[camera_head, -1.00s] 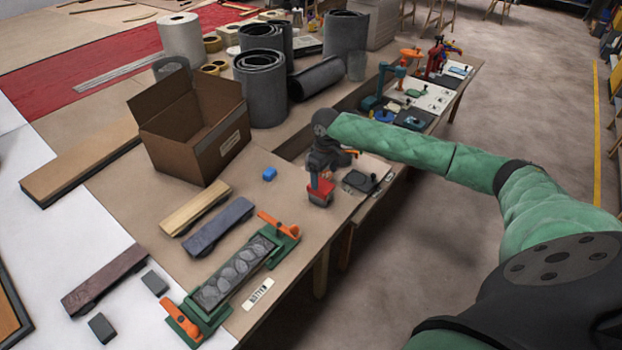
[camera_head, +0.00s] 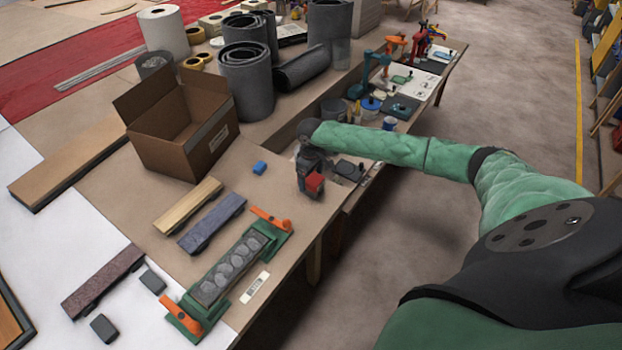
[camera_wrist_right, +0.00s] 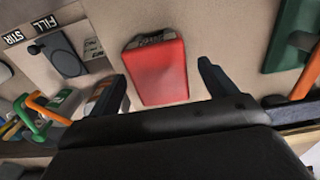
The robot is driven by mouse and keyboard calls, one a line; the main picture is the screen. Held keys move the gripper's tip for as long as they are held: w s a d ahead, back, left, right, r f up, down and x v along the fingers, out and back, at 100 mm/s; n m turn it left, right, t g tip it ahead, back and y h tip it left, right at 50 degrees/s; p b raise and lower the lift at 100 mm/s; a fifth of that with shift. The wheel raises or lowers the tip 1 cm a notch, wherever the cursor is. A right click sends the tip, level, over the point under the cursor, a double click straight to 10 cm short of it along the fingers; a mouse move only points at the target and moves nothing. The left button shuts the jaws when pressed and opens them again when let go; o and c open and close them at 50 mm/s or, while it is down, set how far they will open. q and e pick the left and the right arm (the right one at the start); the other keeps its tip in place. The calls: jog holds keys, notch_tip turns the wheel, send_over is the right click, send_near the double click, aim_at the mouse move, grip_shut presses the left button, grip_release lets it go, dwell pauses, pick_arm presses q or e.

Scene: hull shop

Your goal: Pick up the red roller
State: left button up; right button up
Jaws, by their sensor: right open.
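The red roller (camera_head: 314,183) sits near the right edge of the brown worktable and looks like a small red block from here. In the right wrist view the red roller (camera_wrist_right: 158,73) shows a broad red face with a dark, greyish end. My right gripper (camera_head: 306,178) points down just behind and left of it, partly hidden by its own wrist. In the right wrist view my right gripper (camera_wrist_right: 166,82) is open, with one finger on each side of the roller and gaps between. My left gripper is not in view.
An open cardboard box (camera_head: 182,125) stands left of the gripper. A green clamp frame with orange handles (camera_head: 228,270) is at the front. Pots and a stir board (camera_head: 350,170) lie close on the right.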

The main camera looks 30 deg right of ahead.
jog(key=shift+f, duration=0.45)
jog(key=c, duration=1.5)
jog(key=shift+o, duration=0.2)
jog(key=shift+r, duration=0.1)
